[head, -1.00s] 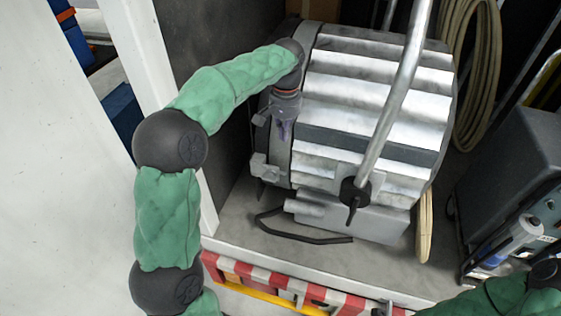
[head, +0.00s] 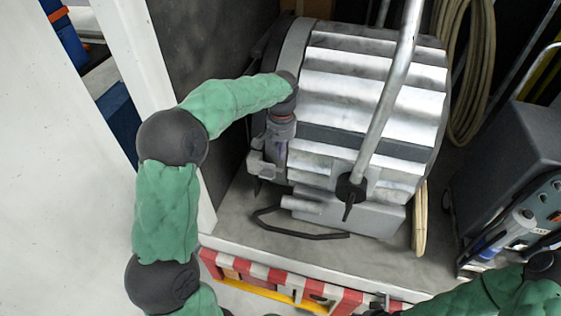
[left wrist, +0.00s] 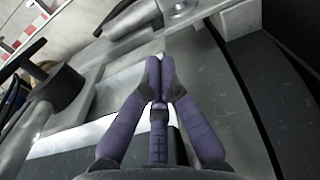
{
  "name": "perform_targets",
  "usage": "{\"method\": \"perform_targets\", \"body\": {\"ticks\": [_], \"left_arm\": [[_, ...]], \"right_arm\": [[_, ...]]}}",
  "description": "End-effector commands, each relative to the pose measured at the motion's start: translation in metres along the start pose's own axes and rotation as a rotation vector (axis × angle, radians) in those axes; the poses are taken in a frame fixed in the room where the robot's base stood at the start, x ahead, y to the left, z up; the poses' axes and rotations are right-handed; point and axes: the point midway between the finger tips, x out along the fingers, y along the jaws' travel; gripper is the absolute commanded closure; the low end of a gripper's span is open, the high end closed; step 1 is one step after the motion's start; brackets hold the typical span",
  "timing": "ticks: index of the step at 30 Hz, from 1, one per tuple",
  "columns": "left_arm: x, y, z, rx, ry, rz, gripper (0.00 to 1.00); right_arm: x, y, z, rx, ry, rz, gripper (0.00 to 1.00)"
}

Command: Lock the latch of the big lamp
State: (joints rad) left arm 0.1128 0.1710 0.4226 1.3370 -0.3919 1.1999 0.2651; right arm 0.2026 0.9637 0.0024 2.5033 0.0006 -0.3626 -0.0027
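The big lamp (head: 368,120) is a large ribbed silver drum lying in the truck, with a grey bar across it. Its left rim is a grey band (head: 290,55), and a grey bracket sits low on this rim (head: 262,168). I cannot make out for certain which part is the latch. My left gripper (head: 275,160) points down at the lamp's lower left side, beside the bracket. In the left wrist view its purple fingers (left wrist: 160,80) have their tips together, close to the lamp's grey metal, with nothing visible between them.
The lamp's tubular yoke (head: 390,100) ends at a black knob (head: 352,188); the knob also shows in the left wrist view (left wrist: 62,88). A coiled cable (head: 470,80) hangs behind. A grey equipment case (head: 510,160) stands at right. A white post (head: 150,60) stands left.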

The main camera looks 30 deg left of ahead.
Motion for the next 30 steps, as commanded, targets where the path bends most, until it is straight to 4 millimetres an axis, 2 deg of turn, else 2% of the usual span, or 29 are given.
{"method": "perform_targets", "body": {"ticks": [6, 12, 26, 30], "left_arm": [[0.035, 0.0, 0.001, 0.001, -0.004, -0.001, 1.0], [0.053, 0.0, 0.0, 0.0, -0.002, 0.0, 1.0], [0.058, 0.0, 0.0, 0.001, 0.0, -0.004, 1.0], [0.063, 0.004, 0.0, 0.007, -0.003, -0.059, 1.0]], "right_arm": [[-0.009, -0.003, 0.0, 0.0, 0.0, 0.0, 0.6], [-0.013, -0.005, 0.001, 0.0, 0.0, 0.0, 0.6], [-0.013, -0.004, 0.001, 0.0, 0.0, 0.0, 0.6], [-0.007, -0.002, 0.0, 0.0, 0.0, 0.0, 0.6]]}}
